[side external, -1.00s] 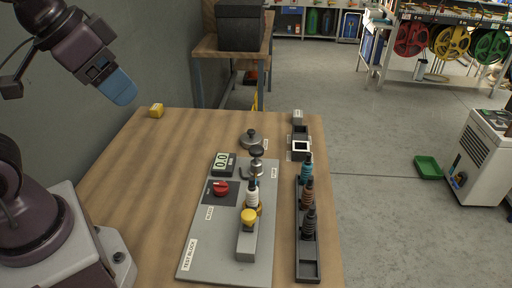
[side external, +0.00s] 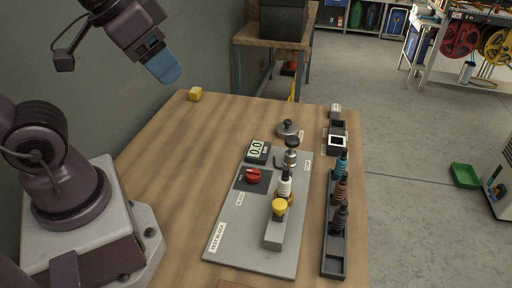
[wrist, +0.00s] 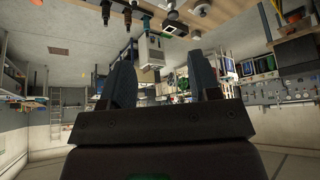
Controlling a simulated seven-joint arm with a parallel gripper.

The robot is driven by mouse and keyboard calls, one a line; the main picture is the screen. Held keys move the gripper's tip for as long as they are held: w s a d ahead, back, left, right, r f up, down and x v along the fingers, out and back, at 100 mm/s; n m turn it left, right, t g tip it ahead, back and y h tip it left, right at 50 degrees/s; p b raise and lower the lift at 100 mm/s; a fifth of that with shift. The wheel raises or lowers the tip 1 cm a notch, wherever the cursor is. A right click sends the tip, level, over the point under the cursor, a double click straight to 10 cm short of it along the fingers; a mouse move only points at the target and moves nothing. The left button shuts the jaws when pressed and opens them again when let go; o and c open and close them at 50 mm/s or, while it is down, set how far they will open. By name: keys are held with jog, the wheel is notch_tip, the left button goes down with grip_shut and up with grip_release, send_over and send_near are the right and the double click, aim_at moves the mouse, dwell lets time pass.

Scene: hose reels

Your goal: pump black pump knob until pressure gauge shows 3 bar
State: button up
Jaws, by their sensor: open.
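The black pump knob (side external: 292,142) tops a short metal stem on the far part of the grey test block (side external: 230,247). The pressure gauge (side external: 257,151) is a small digital display beside it, reading 0.0. My gripper (side external: 164,68) is high above the table's far left side, well apart from the knob. In the wrist view, my gripper (wrist: 163,82) has its two dark fingers spread with nothing held between them. The knob cannot be made out clearly in the wrist view.
The block also carries a red dial (side external: 253,175), a white-and-brass fitting (side external: 284,184) and a yellow knob (side external: 279,206). A black rack (side external: 334,264) holds several fittings at right. A grey lidded disc (side external: 287,129) and yellow block (side external: 195,94) stand farther back.

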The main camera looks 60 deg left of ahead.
grip_shut()
dwell(1.5)
